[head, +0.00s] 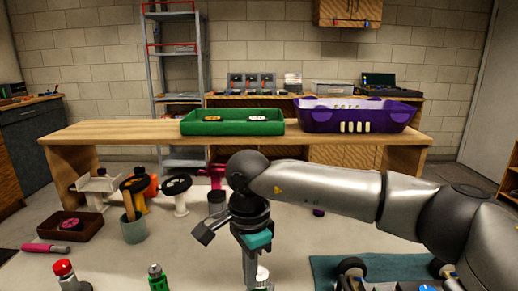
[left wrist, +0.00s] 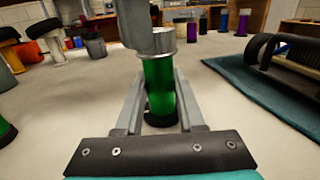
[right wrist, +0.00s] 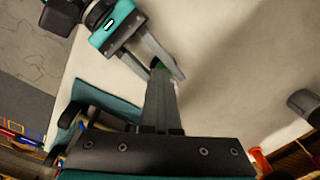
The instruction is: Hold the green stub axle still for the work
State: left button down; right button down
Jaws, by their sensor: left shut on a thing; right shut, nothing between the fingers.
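The green stub axle (left wrist: 160,85) stands upright between the fingers of my left gripper (left wrist: 159,100), which is shut on it. A silver collar (left wrist: 165,40) is on its top. My right gripper (head: 251,272) points down in the head view, beside a pale round top that is cut off by the lower edge. In the left wrist view the right gripper's grey fingers (left wrist: 145,25) overlap the collar; I cannot tell whether they touch. The right fingers (right wrist: 160,105) are shut and empty. In the right wrist view, only a little green (right wrist: 157,63) shows at the left gripper.
A teal mat (head: 322,268) with a partly built car (head: 400,284) lies at the lower right. A green bottle-like part (head: 157,278) and a red-topped one (head: 66,272) stand at the front left. A green tray (head: 232,128) and purple crate (head: 318,118) stand on the far bench.

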jog(key=shift+w, duration=0.3)
jog(key=shift+w+a, duration=0.25)
jog(key=shift+w, duration=0.55)
jog(key=shift+a, duration=0.1)
notch_tip(320, 180, up, 6)
jog(key=a, duration=0.1)
dwell(0.8)
jog(key=shift+s, duration=0.25)
